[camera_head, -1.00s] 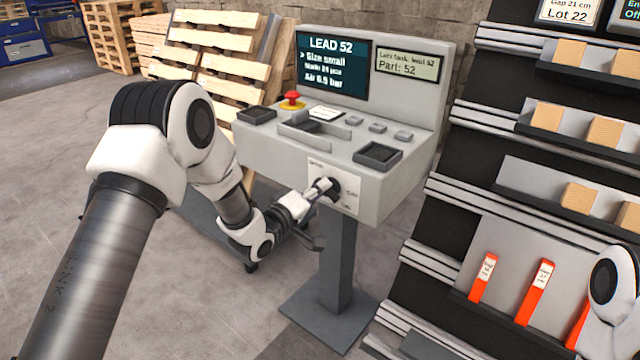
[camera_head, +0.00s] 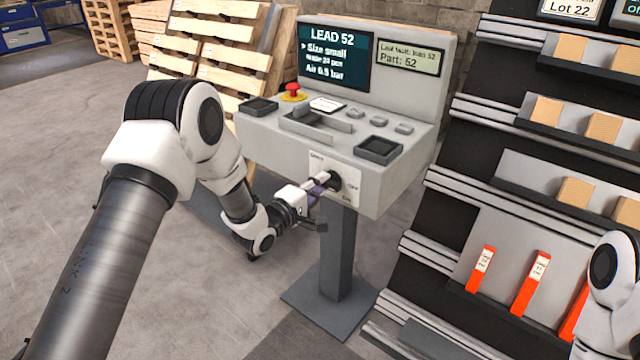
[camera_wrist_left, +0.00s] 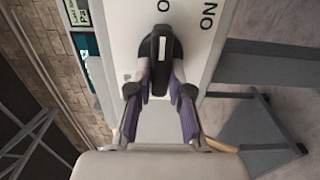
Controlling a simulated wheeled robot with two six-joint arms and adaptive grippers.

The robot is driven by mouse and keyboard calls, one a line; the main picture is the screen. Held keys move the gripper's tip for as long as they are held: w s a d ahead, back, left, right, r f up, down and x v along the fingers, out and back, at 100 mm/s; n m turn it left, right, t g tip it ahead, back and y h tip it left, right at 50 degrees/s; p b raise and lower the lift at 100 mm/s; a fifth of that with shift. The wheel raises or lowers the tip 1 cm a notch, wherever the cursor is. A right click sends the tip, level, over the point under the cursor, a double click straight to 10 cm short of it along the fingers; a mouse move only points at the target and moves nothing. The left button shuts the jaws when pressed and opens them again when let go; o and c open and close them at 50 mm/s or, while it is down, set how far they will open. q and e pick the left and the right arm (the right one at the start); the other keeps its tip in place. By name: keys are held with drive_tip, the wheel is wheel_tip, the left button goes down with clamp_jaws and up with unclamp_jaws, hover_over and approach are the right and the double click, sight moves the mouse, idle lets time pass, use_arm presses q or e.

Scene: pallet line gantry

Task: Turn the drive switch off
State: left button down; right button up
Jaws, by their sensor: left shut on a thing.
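The drive switch is a black knob (camera_wrist_left: 163,62) with a white stripe on a white label plate, best seen in the left wrist view. Its stripe runs up-down in that view, towards a cut-off label starting with O; ON is to its right. In the head view the switch (camera_head: 333,180) sits on the console's front face, partly behind the fingers. My left gripper (camera_head: 318,187) is shut on the knob, with a purple-padded finger on each side of it in the wrist view (camera_wrist_left: 160,85). My right gripper is out of view; only part of that arm shows at the right edge.
The grey console (camera_head: 270,150) stands on a post and floor plate (camera_head: 325,300). Its top carries a red emergency button (camera_head: 292,91), trays and several small buttons. A rack (camera_head: 470,160) with boxes and orange items stands close on the right. Wooden pallets (camera_head: 205,55) lean behind.

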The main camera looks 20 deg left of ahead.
use_arm(q)
drive_tip(key=c, duration=1.1)
unclamp_jaws()
drive_tip(key=v, duration=1.2)
